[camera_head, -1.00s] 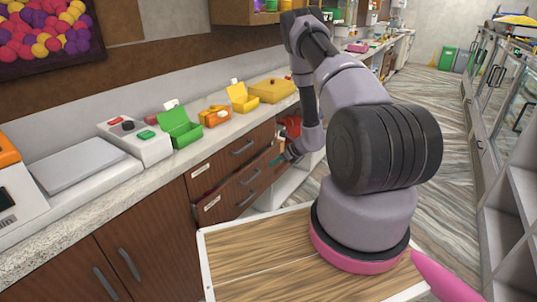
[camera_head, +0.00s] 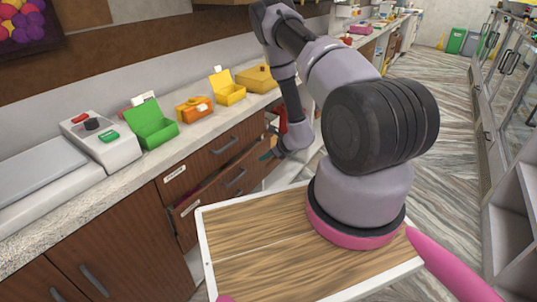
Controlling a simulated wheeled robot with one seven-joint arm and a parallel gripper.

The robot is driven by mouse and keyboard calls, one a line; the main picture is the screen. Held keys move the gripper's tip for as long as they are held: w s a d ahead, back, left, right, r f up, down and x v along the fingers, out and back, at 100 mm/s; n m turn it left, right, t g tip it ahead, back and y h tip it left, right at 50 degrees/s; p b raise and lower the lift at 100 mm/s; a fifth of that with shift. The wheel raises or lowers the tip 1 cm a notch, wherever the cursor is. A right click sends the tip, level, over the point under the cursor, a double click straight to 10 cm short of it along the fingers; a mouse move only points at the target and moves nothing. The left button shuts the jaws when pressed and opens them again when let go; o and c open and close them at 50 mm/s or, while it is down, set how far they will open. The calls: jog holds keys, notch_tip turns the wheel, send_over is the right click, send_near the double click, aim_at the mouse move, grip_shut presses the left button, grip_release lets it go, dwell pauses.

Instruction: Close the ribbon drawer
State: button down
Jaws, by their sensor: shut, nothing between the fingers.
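Two wooden drawers sit one above the other under the counter. The upper drawer (camera_head: 205,160) looks shut. The lower drawer (camera_head: 215,191) stands partly pulled out, with a dark gap above its front. Both have grey bar handles and small white labels too small to read, so I cannot tell by label which is the ribbon drawer.
The counter (camera_head: 165,160) holds a grey device (camera_head: 103,140), an open green box (camera_head: 152,123), an orange box (camera_head: 194,108) and yellow boxes (camera_head: 229,92). A wood-topped tray (camera_head: 255,265) with white rim lies below. Striped floor is clear at right; glass cases (camera_head: 508,85) line the far right.

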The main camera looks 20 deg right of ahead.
aim_at(245, 156)
jog(key=w+a+f, duration=0.2)
jog(key=w, duration=0.1)
jog(key=w+a+f, duration=0.1)
jog(key=w, duration=0.1)
jog(key=shift+a, duration=0.3)
jog(key=shift+w+a, duration=0.3)
jog(key=shift+w, duration=0.1)
jog(key=w+a, duration=0.2)
jog(key=w, duration=0.1)
jog(key=shift+a, duration=0.1)
jog(key=shift+w+a, duration=0.2)
jog(key=shift+w, duration=0.1)
jog(key=shift+a, duration=0.1)
